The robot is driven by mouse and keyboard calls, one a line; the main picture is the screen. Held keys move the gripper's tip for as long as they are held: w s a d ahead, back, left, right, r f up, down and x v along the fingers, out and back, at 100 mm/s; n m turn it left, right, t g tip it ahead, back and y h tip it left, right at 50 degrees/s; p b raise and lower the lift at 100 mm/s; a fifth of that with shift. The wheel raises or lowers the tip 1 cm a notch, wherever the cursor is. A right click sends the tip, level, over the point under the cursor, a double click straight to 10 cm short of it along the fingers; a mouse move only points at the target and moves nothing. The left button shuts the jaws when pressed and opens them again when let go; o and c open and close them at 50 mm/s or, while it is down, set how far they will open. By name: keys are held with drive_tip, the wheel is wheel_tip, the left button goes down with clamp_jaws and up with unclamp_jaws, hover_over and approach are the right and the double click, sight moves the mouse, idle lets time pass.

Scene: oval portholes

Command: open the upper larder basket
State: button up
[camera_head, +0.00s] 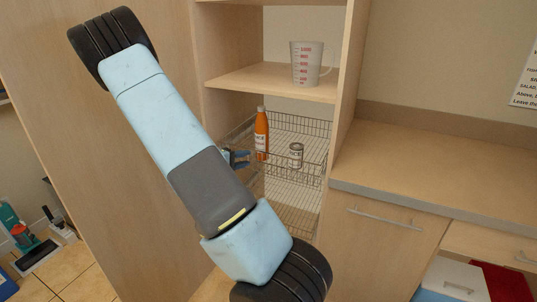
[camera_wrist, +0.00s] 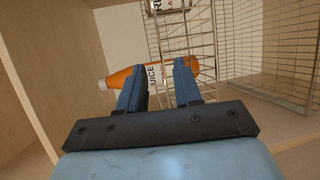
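The upper larder basket (camera_head: 312,127) is a wire basket inside the open wooden cabinet, below a shelf. An orange juice bottle (camera_head: 261,136) and a small can (camera_head: 296,154) stand in it. My gripper (camera_head: 238,157) is at the basket's left front, mostly behind my own arm in the head view. In the wrist view my gripper (camera_wrist: 160,82) has its two blue fingers apart, with basket wires (camera_wrist: 170,35) and the orange bottle (camera_wrist: 193,68) showing beyond and between them. I cannot tell whether a wire lies between the fingertips.
A lower wire basket (camera_head: 290,212) sits beneath. A measuring jug (camera_head: 306,63) stands on the shelf (camera_head: 262,80) above. The cabinet's side panel is at left, and a counter (camera_head: 440,160) with drawers is at right.

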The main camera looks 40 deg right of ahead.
drive_tip(key=d, duration=0.4)
drive_tip(key=d+f, duration=0.1)
drive_tip(key=d, duration=0.4)
drive_tip(key=d+f, duration=0.1)
drive_tip(key=d, duration=0.3)
drive_tip(key=shift+s+d+f, duration=0.1)
drive_tip(key=shift+d+f, duration=0.05)
drive_tip(key=shift+f, duration=0.05)
drive_tip(key=shift+c, duration=0.4)
clamp_jaws()
